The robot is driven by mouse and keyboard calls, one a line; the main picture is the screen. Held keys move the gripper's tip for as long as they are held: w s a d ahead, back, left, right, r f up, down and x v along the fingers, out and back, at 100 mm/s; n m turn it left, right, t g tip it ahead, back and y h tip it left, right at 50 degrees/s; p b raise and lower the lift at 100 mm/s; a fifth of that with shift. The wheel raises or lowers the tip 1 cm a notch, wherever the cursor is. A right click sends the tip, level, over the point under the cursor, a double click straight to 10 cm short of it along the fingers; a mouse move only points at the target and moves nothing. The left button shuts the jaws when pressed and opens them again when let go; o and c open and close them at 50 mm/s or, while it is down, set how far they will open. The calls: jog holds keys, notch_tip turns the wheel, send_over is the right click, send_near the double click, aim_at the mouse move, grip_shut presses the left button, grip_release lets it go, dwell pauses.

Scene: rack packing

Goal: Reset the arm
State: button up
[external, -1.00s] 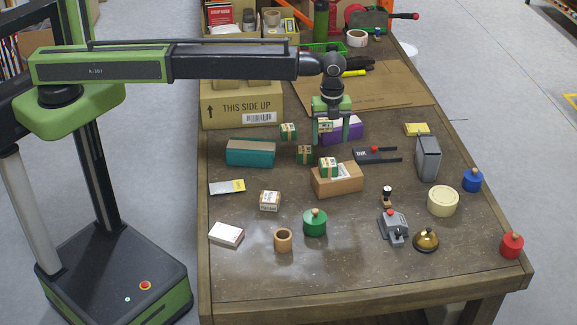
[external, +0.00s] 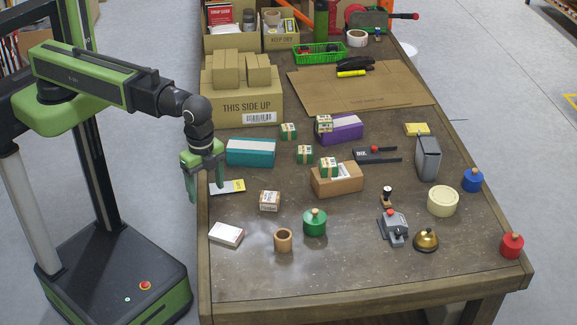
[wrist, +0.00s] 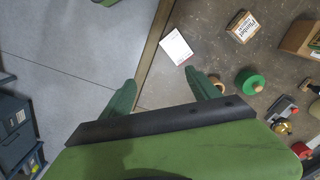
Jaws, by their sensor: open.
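My gripper (external: 206,178) hangs pointing down at the left edge of the table, beside the teal box. Its two green fingers are apart with nothing between them. In the wrist view my gripper (wrist: 162,88) is over the table's edge, with floor under the left finger and tabletop by the right one.
A wooden table (external: 330,275) holds a teal box (external: 250,153), a white card box (external: 226,234), a purple box (external: 342,129), an orange-brown box (external: 335,180) and several small green-banded boxes. A large carton (external: 240,107) stands behind.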

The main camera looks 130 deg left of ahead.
jog(key=s+d+n, duration=0.2)
jog(key=s+d, duration=0.4)
jog(key=d, duration=0.1)
jog(key=shift+d, duration=0.15)
jog(key=shift+f, duration=0.1)
jog(key=shift+f+b, duration=0.95)
jog(key=shift+b, duration=0.1)
